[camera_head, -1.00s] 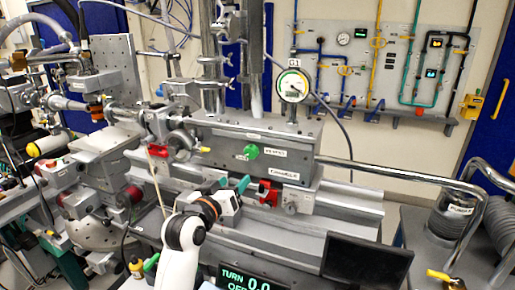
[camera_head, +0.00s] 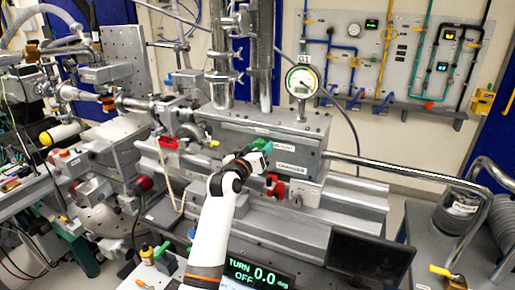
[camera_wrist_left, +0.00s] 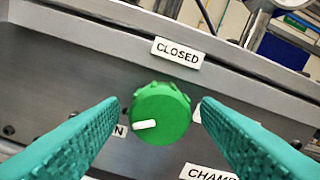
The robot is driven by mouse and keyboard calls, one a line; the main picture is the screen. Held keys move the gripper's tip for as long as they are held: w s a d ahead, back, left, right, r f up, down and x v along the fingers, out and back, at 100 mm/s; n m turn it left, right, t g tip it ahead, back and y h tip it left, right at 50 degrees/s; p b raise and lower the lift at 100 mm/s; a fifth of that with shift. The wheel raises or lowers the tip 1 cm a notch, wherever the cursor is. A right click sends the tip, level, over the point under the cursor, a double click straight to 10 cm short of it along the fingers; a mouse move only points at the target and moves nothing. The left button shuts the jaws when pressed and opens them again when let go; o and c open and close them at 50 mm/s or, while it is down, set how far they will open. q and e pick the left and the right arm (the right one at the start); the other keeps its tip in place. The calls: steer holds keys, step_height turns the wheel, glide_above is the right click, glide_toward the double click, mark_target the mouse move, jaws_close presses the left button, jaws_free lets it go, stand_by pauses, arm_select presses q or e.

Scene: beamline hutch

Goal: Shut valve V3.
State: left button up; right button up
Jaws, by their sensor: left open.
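A round green knob (camera_wrist_left: 162,115) is on the grey front panel of the chamber block, centred in the left wrist view. Its white pointer mark points left, toward a label ending in "N" that a finger partly covers. A "CLOSED" label (camera_wrist_left: 177,53) sits above the knob. My left gripper (camera_head: 258,148) is open, with its teal fingers on either side of the knob and visible gaps to it. In the head view my gripper and the knob overlap, so their contact cannot be told there. No V3 marking is readable. My right gripper is not in view.
A gauge marked G1 (camera_head: 302,82) stands on top of the chamber block. A display (camera_head: 258,274) reads "TURN 0.0 deg OFF". A red part (camera_head: 275,186) sits below the block. A metal pipe (camera_head: 400,172) runs right. A dark screen (camera_head: 368,261) is at front right.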

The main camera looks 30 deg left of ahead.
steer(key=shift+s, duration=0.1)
arm_select(q)
steer(key=c, duration=1)
steer(key=shift+o, duration=0.2)
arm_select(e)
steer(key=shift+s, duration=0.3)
